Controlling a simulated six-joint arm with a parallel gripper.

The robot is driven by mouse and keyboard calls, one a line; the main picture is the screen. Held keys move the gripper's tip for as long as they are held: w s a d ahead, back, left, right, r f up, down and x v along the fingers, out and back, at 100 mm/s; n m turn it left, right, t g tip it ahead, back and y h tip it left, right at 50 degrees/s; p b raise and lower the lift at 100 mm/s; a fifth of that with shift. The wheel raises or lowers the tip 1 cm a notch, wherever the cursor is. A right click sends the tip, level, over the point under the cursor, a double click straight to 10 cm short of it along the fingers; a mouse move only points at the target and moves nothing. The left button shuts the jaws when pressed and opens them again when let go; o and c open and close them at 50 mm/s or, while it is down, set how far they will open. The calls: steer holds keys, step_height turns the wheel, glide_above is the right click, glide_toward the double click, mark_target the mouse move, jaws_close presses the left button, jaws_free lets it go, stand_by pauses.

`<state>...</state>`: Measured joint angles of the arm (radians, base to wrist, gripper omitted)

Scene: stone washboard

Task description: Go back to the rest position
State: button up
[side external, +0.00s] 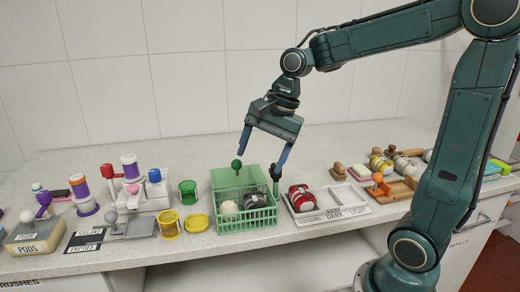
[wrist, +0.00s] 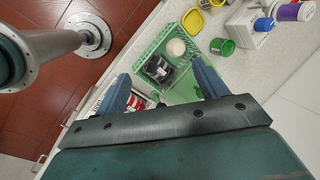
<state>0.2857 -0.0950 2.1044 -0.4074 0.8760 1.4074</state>
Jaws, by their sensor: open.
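My gripper (side external: 259,168) is open and empty. In the side external view it hangs above the green basket (side external: 263,223), its fingers spread wide and pointing down. The basket holds a white ball (side external: 229,208) and a black bundle (side external: 254,202); a green knob (side external: 237,164) rises from its raised green lid. In the wrist view, the white ball (wrist: 176,47) and the black bundle (wrist: 158,68) show in the basket between the finger sides. I cannot judge the exact gap between the fingertips and the lid.
A labelled tray with a red bundle (side external: 299,198) stands right of the basket. Green (side external: 188,192) and yellow (side external: 168,222) cups stand left, beside a white dispenser rack (side external: 148,194). A wooden board (side external: 393,188) lies at right. The air above the counter is clear.

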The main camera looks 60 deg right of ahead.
steer(key=s+a+r+n+t+h, duration=0.1)
steer(key=s+a+n+t+h, duration=0.1)
steer(key=s+n, duration=1.3)
steer(key=shift+s, duration=0.35)
steer(key=shift+c, duration=0.4)
